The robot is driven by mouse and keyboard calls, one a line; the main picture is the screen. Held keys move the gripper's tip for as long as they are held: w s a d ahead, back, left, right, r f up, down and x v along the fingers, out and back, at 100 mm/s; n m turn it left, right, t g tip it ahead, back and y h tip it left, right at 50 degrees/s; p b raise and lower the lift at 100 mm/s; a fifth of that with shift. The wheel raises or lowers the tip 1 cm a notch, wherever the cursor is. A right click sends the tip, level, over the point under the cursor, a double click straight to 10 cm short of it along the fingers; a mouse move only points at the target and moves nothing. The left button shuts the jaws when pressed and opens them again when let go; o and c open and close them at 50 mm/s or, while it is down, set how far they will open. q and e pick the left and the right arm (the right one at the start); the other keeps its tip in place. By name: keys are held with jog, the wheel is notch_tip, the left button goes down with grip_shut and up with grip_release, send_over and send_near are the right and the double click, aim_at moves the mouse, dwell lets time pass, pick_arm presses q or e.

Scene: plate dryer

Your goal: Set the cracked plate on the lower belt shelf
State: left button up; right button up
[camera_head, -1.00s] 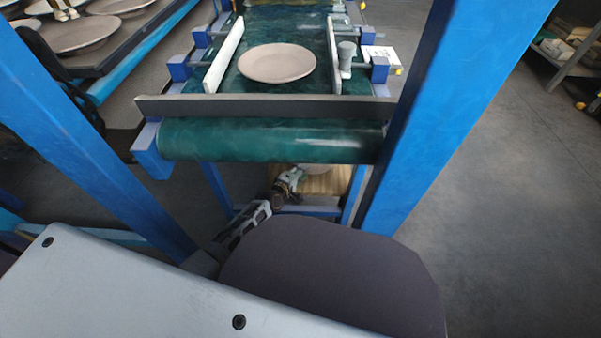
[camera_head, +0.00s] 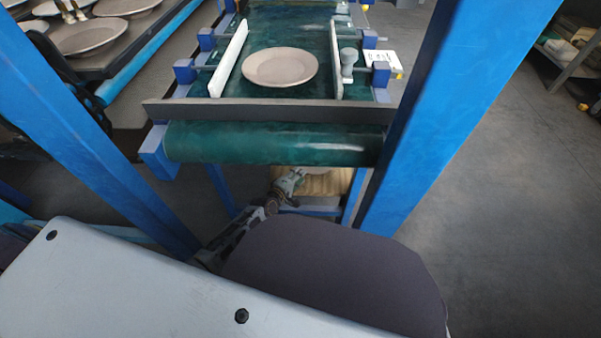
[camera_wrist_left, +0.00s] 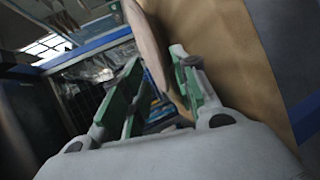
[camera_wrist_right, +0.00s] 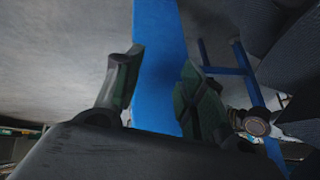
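A pale plate (camera_head: 280,67) lies flat on the green upper belt (camera_head: 270,145); no crack is clear on it. Under the belt, another plate (camera_head: 318,171) shows partly on the tan lower shelf (camera_head: 328,184); the belt hides most of it. My left gripper (camera_head: 291,181) is beside that lower plate. In the left wrist view, my left gripper (camera_wrist_left: 158,85) has its fingers apart. A plate (camera_wrist_left: 148,40) lies against the tan surface (camera_wrist_left: 225,60), its edge close to the right-hand finger; contact is unclear. My right gripper (camera_wrist_right: 158,85) is open and empty, hidden in the head view.
Blue frame posts (camera_head: 455,110) stand on both sides of the belt. A grey bar (camera_head: 270,111) crosses the belt's near end, and white guide rails (camera_head: 229,60) flank the upper plate. More plates (camera_head: 88,37) stand on a rack at upper left. Floor is free at right.

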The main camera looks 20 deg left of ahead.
pick_arm(q)
jog(key=p+v, duration=0.3)
jog(key=v, duration=0.5)
pick_arm(e)
notch_tip(320, 180, up, 6)
jog(key=d+g, duration=0.1)
jog(key=shift+s+d+r+n+h, duration=0.15)
jog(key=shift+d+r+n+h, duration=0.15)
jog(key=shift+h, duration=0.1)
jog(key=shift+f, duration=0.1)
pick_arm(q)
jog(key=s+d+r+m+g+h, duration=0.2)
jog(key=s+d+m+g, duration=0.3)
jog(key=s+d+m, duration=0.45)
jog(key=s+a+r+m+g+y, duration=0.1)
jog(key=s+r+m+g, duration=0.1)
jog(key=s, duration=0.4)
jog(key=s+a+r+m+g+y, duration=0.1)
jog(key=s+r+m+g, duration=0.1)
jog(key=s+m, duration=0.3)
jog(key=shift+s+a+r+m, duration=0.4)
jog(key=shift+s+r, duration=0.5)
jog(key=shift+s, duration=0.25)
